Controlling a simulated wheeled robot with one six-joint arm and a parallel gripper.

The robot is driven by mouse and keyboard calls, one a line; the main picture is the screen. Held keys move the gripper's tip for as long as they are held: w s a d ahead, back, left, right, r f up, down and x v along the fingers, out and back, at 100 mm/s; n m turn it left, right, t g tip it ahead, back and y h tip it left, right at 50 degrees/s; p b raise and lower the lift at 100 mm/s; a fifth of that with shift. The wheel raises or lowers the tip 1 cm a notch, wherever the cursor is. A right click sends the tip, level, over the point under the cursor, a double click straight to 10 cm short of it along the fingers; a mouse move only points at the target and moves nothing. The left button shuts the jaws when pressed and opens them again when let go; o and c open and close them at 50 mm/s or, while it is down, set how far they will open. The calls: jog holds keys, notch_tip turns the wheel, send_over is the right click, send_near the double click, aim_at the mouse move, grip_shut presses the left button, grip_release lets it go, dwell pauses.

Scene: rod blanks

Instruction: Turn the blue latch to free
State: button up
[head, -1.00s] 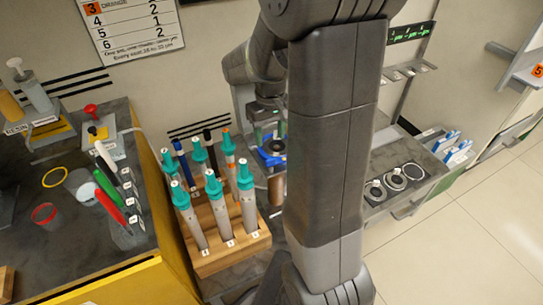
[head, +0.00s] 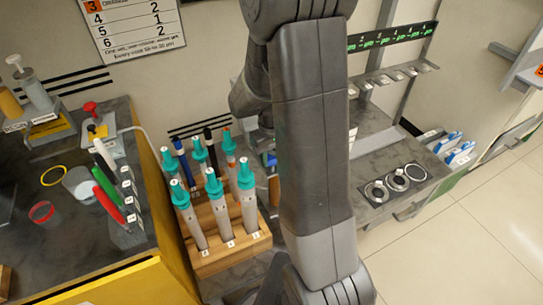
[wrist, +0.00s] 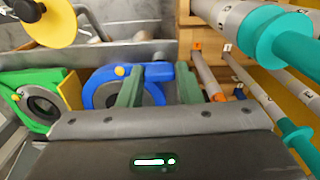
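The blue latch (wrist: 98,80) is a blue ring-shaped part with a yellow dot and a short blue tab (wrist: 158,72), seen in the wrist view. My gripper (wrist: 160,70) has two green fingers standing apart, one on each side of the tab. I cannot tell whether the fingers touch it. The fingers cover part of the ring's right side. In the head view my arm hides the gripper and nearly all of the latch.
A green latch-like part (wrist: 45,95) is left of the blue one, and a yellow disc (wrist: 48,22) is above it. A wooden rack (head: 232,245) of teal-capped rods stands close on the right in the wrist view. A side bench with rings (head: 398,180) is beyond my arm.

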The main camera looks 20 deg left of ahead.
aim_at(272, 159)
jog(key=c, duration=0.5)
jog(key=shift+o, duration=0.2)
jog(key=shift+m, duration=0.3)
jog(key=o, duration=1)
notch_tip(272, 159, up, 14)
jog(key=shift+f+p, duration=0.1)
jog(key=shift+p, duration=0.85)
